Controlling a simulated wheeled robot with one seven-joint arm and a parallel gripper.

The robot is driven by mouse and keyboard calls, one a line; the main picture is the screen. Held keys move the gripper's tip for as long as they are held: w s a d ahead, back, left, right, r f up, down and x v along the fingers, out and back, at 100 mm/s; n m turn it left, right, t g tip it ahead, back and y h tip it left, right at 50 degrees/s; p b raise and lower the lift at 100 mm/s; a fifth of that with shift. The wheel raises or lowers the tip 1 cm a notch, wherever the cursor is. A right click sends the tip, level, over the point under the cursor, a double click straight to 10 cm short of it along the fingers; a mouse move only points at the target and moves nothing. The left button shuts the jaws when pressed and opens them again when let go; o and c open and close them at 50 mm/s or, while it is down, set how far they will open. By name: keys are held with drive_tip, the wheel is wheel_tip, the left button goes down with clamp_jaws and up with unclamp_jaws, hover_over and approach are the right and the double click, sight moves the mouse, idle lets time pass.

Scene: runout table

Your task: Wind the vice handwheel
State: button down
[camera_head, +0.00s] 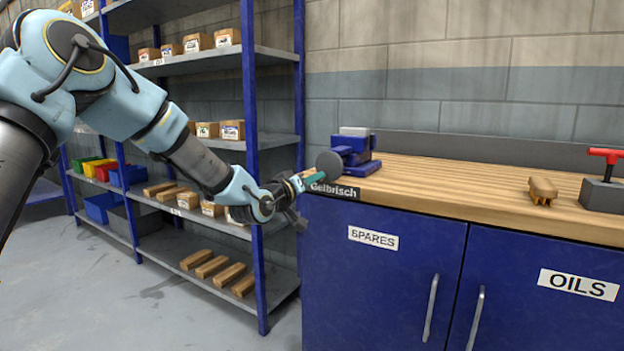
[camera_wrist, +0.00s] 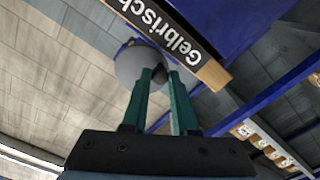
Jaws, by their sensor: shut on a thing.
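The blue vice (camera_head: 357,155) stands on the left end of the wooden bench top. Its handwheel (camera_head: 328,163) is a grey disc at the vice's left side, over the bench corner. The handwheel also shows in the wrist view (camera_wrist: 135,64), just past my fingertips. My gripper (camera_head: 316,177) has teal fingers and reaches in from the left, at the lower edge of the wheel. In the wrist view my gripper (camera_wrist: 161,73) is shut on a part of the handwheel at its rim. The held part is mostly hidden between the fingertips.
The workbench (camera_head: 440,175) has blue doors below and a "Gelbrisch" plate at its front corner. A wooden brush-like block (camera_head: 542,190) and a grey block with a red handle (camera_head: 604,190) lie farther right. A blue shelving rack (camera_head: 255,180) stands close behind my arm.

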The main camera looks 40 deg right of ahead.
drive_tip(key=c, duration=0.8)
unclamp_jaws()
